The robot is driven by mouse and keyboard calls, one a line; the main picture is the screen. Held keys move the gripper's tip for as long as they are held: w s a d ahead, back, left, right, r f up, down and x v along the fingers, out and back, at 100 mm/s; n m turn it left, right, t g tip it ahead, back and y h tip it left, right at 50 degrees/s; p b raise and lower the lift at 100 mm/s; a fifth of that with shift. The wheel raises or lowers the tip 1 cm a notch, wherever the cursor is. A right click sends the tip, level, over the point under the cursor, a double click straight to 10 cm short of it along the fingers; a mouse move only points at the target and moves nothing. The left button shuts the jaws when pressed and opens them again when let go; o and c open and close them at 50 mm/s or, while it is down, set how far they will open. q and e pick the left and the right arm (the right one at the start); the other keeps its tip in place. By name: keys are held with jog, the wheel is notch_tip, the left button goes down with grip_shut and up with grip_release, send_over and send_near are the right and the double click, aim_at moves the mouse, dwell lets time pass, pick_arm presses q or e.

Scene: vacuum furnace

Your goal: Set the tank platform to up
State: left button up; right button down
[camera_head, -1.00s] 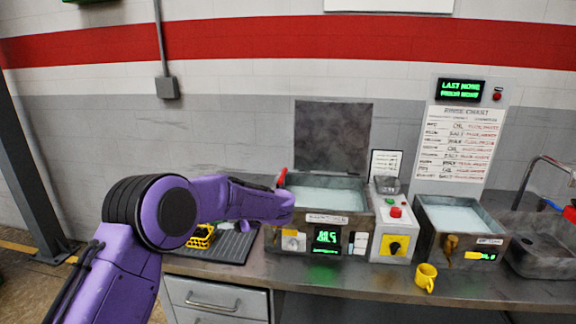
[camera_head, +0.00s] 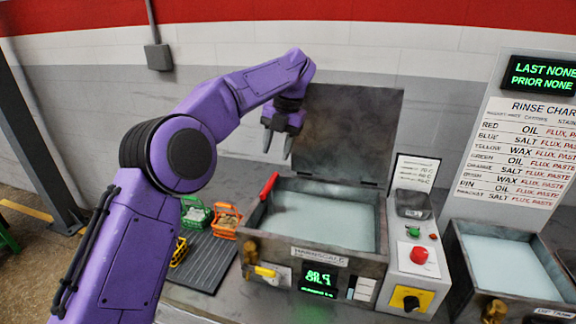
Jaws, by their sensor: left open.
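The large metal tank (camera_head: 340,262) stands on the bench with its dark lid (camera_head: 345,135) raised behind it and pale liquid (camera_head: 322,220) inside. A red handle (camera_head: 269,186) sticks up at its left rim. Its front has a green-lit display (camera_head: 320,280). No platform shows clearly in the liquid, so I cannot tell its height. My left gripper (camera_head: 278,152) is open and empty, pointing down above the tank's back left, in front of the lid and apart from the red handle. My right gripper is not in view.
A second tank (camera_head: 462,262) is farther right. Small green (camera_head: 195,217) and orange (camera_head: 226,222) baskets sit on a dark ribbed mat (camera_head: 205,262) at left.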

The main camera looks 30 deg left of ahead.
pick_arm(q)
jog(key=w, duration=0.1)
send_over(269, 183)
jog(key=s+d, duration=0.1)
jog(key=x, duration=0.2)
jog(key=d+x, duration=0.1)
jog(key=x, duration=0.2)
jog(key=shift+w+f+b, duration=0.15)
jog(key=shift+f+b, duration=0.15)
jog(key=shift+f, duration=0.15)
jog(key=w+f, duration=0.1)
jog(key=f, duration=0.1)
jog(key=w+f, duration=0.1)
jog(key=shift+a+f, duration=0.25)
jog(key=shift+f, duration=0.1)
jog(key=shift+w+f, duration=0.15)
jog(key=shift+w, duration=0.1)
jog(key=shift+s+r, duration=0.3)
jog(key=shift+s, duration=0.2)
jog(key=shift+c, duration=0.8)
jog(key=shift+s+r, duration=0.1)
jog(key=shift+s, duration=0.1)
jog(key=c, duration=0.5)
grip_shut()
jog(key=shift+r, duration=0.1)
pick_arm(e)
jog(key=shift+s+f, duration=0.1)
